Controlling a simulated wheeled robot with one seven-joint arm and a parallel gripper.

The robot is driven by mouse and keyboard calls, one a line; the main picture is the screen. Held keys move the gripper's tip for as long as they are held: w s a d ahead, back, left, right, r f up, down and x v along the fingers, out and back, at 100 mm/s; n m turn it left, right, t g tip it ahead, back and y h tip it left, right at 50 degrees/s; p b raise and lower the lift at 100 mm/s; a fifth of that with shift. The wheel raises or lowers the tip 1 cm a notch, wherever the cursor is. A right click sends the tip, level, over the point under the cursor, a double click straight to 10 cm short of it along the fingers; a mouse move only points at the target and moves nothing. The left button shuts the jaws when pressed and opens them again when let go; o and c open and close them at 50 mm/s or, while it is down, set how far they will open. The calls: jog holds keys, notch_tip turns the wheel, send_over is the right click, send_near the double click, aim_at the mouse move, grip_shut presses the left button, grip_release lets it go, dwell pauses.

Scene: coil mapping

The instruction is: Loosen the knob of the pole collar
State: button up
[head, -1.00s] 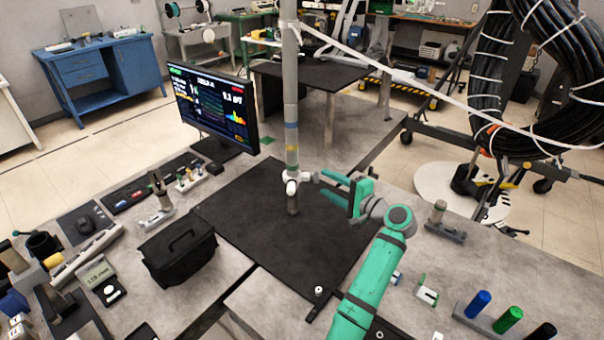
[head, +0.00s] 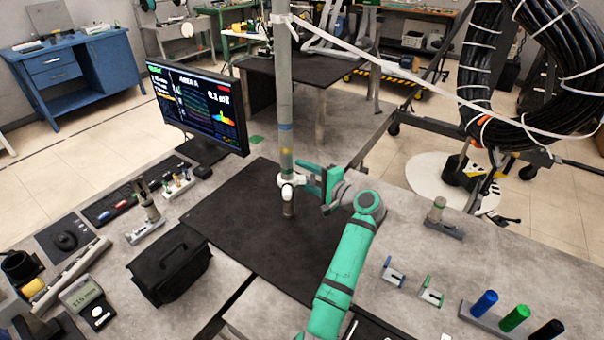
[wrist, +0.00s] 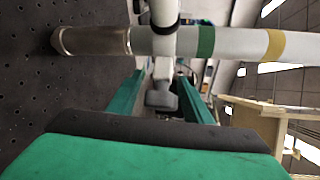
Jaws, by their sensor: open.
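The grey pole (head: 285,110) stands upright on the black mat, and a white collar (head: 287,181) sits low on it. In the wrist view the pole (wrist: 225,43) lies across the top, with the white collar (wrist: 163,40) around it. The collar's grey knob (wrist: 162,94) points toward me and sits between my two green fingers, with a gap on both sides. My gripper (wrist: 160,97) is open. In the head view my gripper (head: 312,182) is just right of the collar and hides most of the knob.
A monitor (head: 198,107) stands left of the pole, and a black bag (head: 170,263) lies at the front left. The black mat (head: 245,225) is clear around the pole base. A white strap (head: 400,72) runs from the pole top to the cable coil (head: 550,70).

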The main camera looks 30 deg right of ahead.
jog(key=shift+s+d, duration=0.15)
jog(key=shift+s, duration=0.15)
jog(key=shift+c, duration=0.3)
jog(key=shift+a, duration=0.2)
jog(key=c, duration=0.5)
jog(key=shift+w+a, duration=0.15)
jog(key=shift+a, duration=0.15)
jog(key=c, duration=0.5)
jog(key=shift+w+a+r, duration=0.1)
jog(key=shift+a, duration=0.05)
